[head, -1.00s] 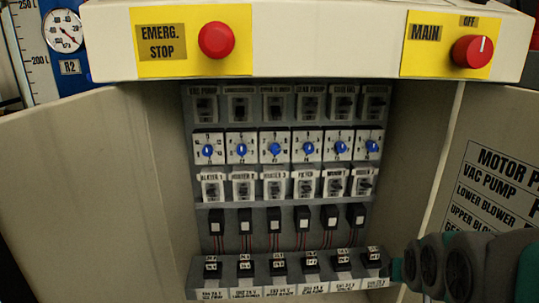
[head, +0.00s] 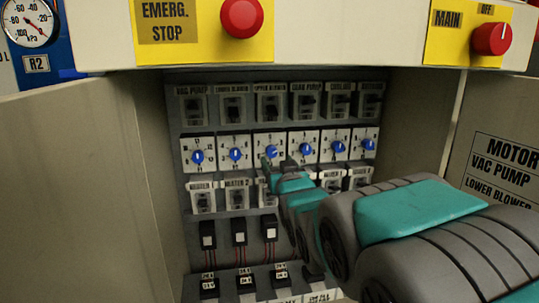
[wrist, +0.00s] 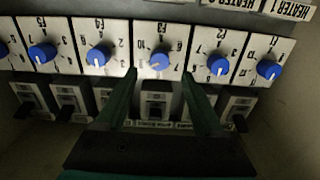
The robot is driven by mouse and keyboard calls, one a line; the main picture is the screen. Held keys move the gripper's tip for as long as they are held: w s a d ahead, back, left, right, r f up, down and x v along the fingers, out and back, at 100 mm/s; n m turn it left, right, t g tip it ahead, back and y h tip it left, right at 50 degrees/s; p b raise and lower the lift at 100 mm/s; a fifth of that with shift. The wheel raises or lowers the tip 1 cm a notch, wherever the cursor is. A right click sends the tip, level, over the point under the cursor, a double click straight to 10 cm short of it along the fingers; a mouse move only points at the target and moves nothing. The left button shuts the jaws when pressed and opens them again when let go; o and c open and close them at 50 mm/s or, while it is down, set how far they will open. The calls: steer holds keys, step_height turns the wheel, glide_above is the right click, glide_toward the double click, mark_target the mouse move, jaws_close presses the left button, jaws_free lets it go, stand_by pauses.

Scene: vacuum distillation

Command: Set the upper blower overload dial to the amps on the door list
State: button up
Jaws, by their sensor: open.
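The upper blower overload dial (head: 271,152) is a blue knob on a white square plate, third from left in the dial row, under the UPPER BLOWER label. It also shows in the wrist view (wrist: 160,62), upside down, its pointer hard to read. My gripper (head: 277,163) is open in front of it, coming from the lower right. In the wrist view its two fingers (wrist: 160,76) stand on either side of the knob's lower part, apart from it. The door list (head: 501,168) is on the right door; its MOTOR, VAC PUMP and LOWER BLOWER lines show, but no amps.
Neighbouring blue dials (head: 235,154) sit close on both sides. Breaker switches (head: 271,106) are above and heater switches (head: 203,196) below. The yellow emergency stop (head: 241,18) and main switch (head: 491,38) are on the overhang above. Cabinet walls close in both sides.

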mark_target(272, 153)
steer(key=x, duration=0.6)
steer(key=shift+w+f, duration=0.1)
steer(key=shift+w, duration=0.1)
jaws_close()
stand_by(0.4)
